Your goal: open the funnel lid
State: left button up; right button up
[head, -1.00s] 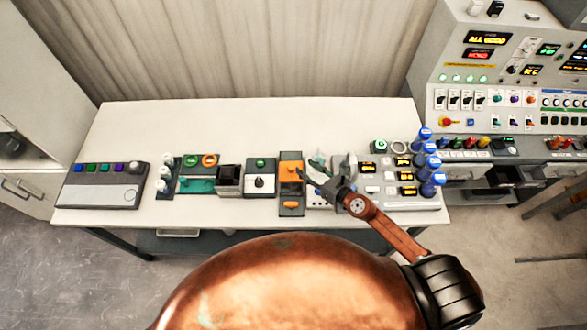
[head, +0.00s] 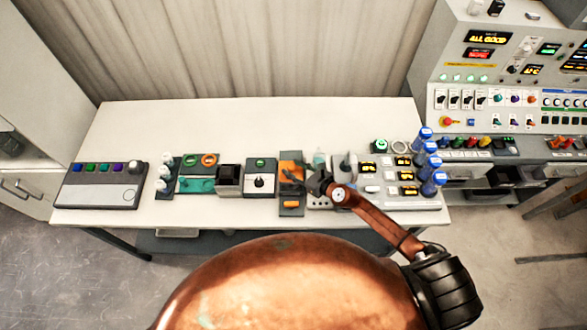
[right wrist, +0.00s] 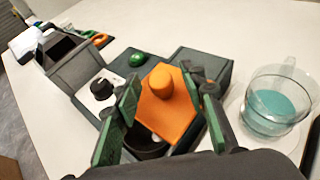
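The orange lid (right wrist: 172,118), a square plate with a round orange knob (right wrist: 160,80), is on a dark unit in the right wrist view. A dark round part (right wrist: 146,146) shows at its near edge; I cannot tell whether the lid is raised. In the head view the orange lid (head: 291,169) is partly covered by my right gripper (head: 299,178). In the right wrist view my right gripper (right wrist: 164,82) is open, with one green-padded finger on each side of the lid and knob. I cannot tell whether they touch it. My left gripper is not in view.
A glass cup of teal liquid (right wrist: 270,105) stands close right of the fingers in the right wrist view. A unit with a black knob and green button (head: 260,178) is left of the lid. Blue-capped bottles (head: 429,161) stand farther right. The table's back (head: 250,125) is clear.

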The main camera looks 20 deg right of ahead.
jog(key=shift+c, duration=0.2)
grip_shut()
dwell(0.4)
